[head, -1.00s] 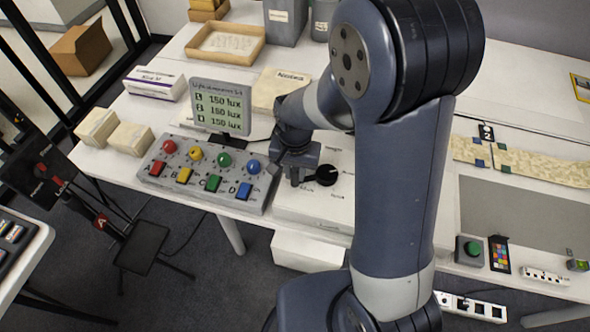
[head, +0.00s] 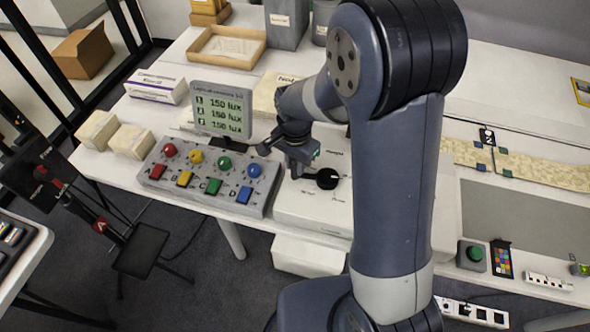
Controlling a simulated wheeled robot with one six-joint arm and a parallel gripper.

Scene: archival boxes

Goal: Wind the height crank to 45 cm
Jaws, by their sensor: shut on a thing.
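A round black control (head: 327,179) sits on top of a low white box on the table; it looks like the height crank. Its printed labels are too small to read, so I cannot tell the height setting. My gripper (head: 297,172) points down at the left side of this black control. It is shut, apparently on the crank's handle, though its fingers hide the part held.
Left of the white box (head: 290,205) is a grey panel (head: 205,200) with coloured knobs and buttons. A screen (head: 222,110) reading 150 lux stands behind it. Cream boxes (head: 97,130) are at the left. A green button (head: 473,252) is at the right.

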